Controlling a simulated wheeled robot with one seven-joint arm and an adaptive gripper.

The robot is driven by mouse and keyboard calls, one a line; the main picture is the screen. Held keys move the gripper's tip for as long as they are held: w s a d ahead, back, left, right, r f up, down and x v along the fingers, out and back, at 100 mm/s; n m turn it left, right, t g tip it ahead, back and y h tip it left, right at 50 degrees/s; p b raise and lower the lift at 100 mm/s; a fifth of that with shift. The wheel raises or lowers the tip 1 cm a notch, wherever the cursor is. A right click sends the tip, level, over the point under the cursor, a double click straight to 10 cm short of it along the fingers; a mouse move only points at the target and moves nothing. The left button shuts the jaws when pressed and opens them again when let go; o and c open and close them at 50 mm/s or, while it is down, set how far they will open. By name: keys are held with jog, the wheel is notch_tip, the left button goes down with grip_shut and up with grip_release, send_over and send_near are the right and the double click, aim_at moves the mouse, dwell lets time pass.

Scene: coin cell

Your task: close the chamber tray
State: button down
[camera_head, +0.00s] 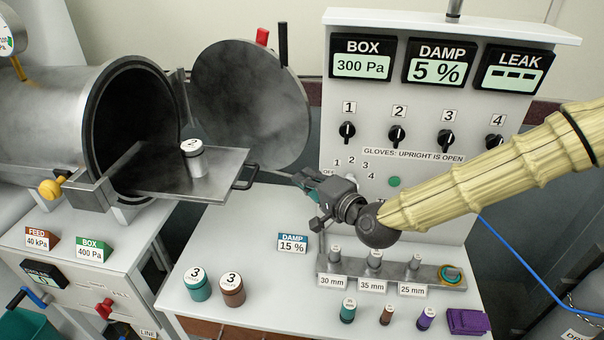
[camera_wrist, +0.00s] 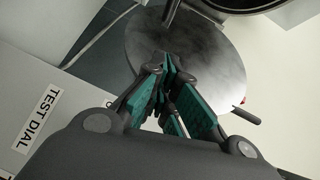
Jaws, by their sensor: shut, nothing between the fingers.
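The chamber tray (camera_head: 226,165) is a flat grey metal plate that sticks out of the round chamber mouth to the right. A metal can with a white cap marked 2 (camera_head: 195,160) stands upright on it. A dark bar handle (camera_head: 246,177) is on the tray's right end. My gripper (camera_head: 303,180) is to the right of the handle, apart from it, shut and empty, pointing left. In the wrist view my teal-padded fingers (camera_wrist: 175,68) are together in front of the round door; the tray is not clear there.
The chamber (camera_head: 93,105) lies at the left with its round door (camera_head: 250,105) swung open behind the tray. Teal (camera_head: 196,286) and brown (camera_head: 232,291) jars stand on the white bench. A metal rack (camera_head: 392,270) is below my gripper. The control panel (camera_head: 450,150) stands behind.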

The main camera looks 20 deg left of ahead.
jog(key=s+a+f+p+x, duration=0.1)
jog(key=p+x, duration=0.4)
jog(key=x, duration=0.6)
jog(key=shift+s+a, duration=0.4)
